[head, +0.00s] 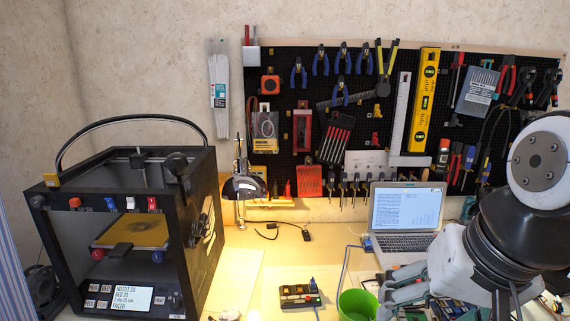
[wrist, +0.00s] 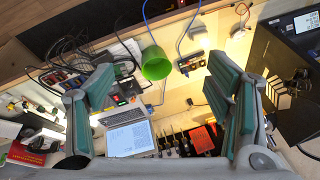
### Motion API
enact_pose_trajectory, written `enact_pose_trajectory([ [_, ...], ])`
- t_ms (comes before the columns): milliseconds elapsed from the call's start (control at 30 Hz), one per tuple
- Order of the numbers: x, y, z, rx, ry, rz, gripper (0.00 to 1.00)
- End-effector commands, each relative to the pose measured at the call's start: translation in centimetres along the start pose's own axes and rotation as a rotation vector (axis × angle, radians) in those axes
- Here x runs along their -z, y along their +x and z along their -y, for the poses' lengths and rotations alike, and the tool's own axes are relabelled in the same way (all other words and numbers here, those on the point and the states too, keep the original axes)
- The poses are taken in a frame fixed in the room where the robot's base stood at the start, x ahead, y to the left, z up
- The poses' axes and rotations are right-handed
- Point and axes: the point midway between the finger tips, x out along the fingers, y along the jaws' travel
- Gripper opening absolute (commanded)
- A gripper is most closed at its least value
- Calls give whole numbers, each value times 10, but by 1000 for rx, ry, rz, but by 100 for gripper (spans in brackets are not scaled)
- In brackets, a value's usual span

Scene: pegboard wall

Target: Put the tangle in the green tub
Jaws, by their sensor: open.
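The green tub (head: 358,305) stands on the desk at the bottom of the head view, left of my gripper (head: 396,292). In the wrist view the tub (wrist: 155,65) shows beyond and between the two fingers of my gripper (wrist: 163,78), which are spread wide with nothing held. A small pale thing (head: 228,315) at the bottom edge of the head view, right of the printer, may be the tangle. It also shows in the wrist view (wrist: 238,34), too small to tell its form. The tub's inside is not clear.
A black printer (head: 140,230) stands at the left, its screen reading "FAILED". A small circuit board (head: 299,295) lies left of the tub. An open laptop (head: 405,215) stands behind my gripper. A desk lamp (head: 243,187) and tool pegboard (head: 290,130) are at the back. Cables crowd the desk's right.

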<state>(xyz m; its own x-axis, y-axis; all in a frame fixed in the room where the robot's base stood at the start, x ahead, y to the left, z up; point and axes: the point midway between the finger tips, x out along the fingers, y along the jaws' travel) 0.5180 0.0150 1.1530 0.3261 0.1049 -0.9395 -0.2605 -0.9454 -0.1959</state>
Motion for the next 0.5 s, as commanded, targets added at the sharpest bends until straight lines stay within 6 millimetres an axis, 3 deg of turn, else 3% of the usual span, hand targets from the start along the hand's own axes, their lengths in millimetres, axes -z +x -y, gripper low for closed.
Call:
enact_pose_trajectory([
  [200,-30,-17,-24,-82,-260,-51,73],
  [500,-36,-19,-30,-107,-323,-57,73],
])
